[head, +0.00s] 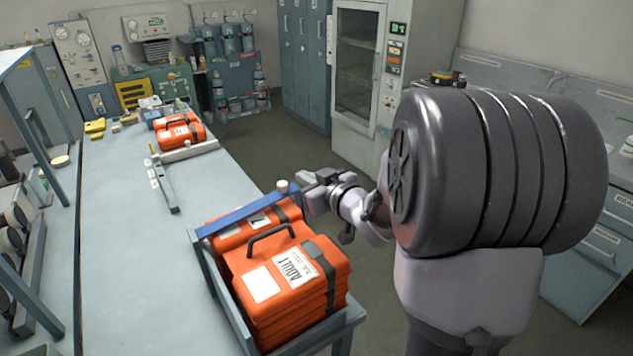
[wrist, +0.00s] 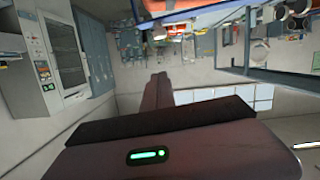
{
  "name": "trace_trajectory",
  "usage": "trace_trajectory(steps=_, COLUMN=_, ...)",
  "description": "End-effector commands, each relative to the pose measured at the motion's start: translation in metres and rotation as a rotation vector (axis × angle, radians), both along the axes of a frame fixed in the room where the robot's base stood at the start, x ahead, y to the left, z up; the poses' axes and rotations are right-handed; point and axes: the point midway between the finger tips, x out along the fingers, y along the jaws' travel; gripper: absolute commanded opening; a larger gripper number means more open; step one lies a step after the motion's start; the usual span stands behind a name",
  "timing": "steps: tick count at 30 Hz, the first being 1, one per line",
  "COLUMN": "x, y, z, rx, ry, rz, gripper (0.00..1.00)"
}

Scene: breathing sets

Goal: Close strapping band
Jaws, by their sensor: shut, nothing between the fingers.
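A blue bar (head: 240,213), which looks like the strapping band, runs across the far end of a grey tray (head: 232,318) of orange cases. A white knob (head: 282,186) stands by its right end. The front orange case (head: 268,283) is labelled ADULT and has a black handle; another orange case (head: 230,237) lies behind it. My gripper (head: 312,192) is shut and empty just right of the bar's right end; I cannot tell whether it touches.
The long grey table (head: 115,215) has clear room left of the tray. Farther back are more orange cases (head: 180,132) and a grey rail (head: 163,185). Cabinets (head: 305,60) and a glass-door unit (head: 357,65) line the back wall. Open floor lies between.

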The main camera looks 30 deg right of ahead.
Motion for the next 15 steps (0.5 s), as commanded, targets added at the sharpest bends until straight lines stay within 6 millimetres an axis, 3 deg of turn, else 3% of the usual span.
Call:
trace_trajectory(steps=13, x=0.092, y=0.001, z=-0.023, rx=0.000, ry=-0.001, rz=0.002, gripper=0.00)
trace_trajectory(steps=15, x=0.091, y=-0.002, z=-0.038, rx=0.002, ry=0.003, rz=-0.001, gripper=0.00)
